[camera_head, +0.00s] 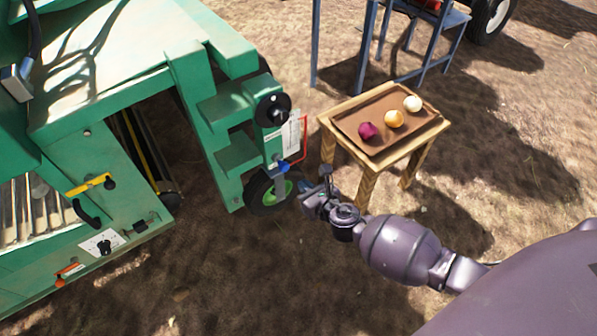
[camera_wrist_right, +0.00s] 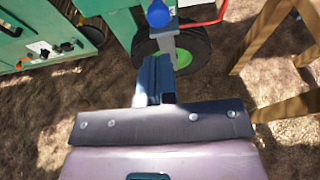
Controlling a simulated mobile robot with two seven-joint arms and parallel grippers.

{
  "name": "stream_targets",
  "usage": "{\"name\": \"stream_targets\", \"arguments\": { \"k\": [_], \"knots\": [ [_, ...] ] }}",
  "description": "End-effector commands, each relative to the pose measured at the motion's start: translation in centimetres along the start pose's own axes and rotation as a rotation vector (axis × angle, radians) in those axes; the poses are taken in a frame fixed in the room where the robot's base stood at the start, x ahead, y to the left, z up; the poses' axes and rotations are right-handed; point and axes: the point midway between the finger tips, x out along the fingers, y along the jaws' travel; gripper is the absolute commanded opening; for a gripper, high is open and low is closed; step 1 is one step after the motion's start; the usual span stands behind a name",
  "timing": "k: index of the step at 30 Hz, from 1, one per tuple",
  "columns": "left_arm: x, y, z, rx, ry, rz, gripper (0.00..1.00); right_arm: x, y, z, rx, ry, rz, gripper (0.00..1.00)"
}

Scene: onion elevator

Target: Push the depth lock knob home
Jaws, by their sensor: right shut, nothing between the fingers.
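The blue knob (camera_head: 283,166), which I take as the depth lock knob, sits at the lower end of the green machine's arm, just above the small wheel. It also shows in the right wrist view (camera_wrist_right: 158,14) at the top edge, on a grey upright bar. My right gripper (camera_head: 306,188) is shut and empty, a little to the right of and below the knob in the head view. Its closed fingers (camera_wrist_right: 154,78) point toward the bar and knob, with a gap apparently between. How far the knob sits in cannot be told. My left gripper is out of view.
The wheel with a green hub (camera_head: 268,193) stands below the knob. A red bent handle (camera_head: 304,140) is close on its right. A wooden table (camera_head: 440,128) with a tray (camera_head: 378,149) of onions stands behind my right gripper. Bare soil lies in front.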

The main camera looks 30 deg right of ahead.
Motion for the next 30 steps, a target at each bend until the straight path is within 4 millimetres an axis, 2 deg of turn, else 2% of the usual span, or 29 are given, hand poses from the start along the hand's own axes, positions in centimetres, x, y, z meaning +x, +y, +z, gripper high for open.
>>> {"name": "stream_targets", "arguments": {
  "k": [6, 12, 18, 30],
  "knots": [
    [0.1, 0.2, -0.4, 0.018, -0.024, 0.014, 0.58, -3.6, 0.0, 0.2, -0.001, -0.002, 0.001, 0.00],
    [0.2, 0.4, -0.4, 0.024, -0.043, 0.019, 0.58, -5.9, 0.0, 0.0, 0.000, 0.000, 0.001, 0.00],
    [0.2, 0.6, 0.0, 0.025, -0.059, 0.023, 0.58, -6.8, 0.1, -0.1, 0.000, 0.001, 0.001, 0.00],
    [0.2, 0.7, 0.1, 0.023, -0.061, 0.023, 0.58, -6.9, 0.1, -0.1, 0.000, 0.002, 0.001, 0.00]
  ]
}}
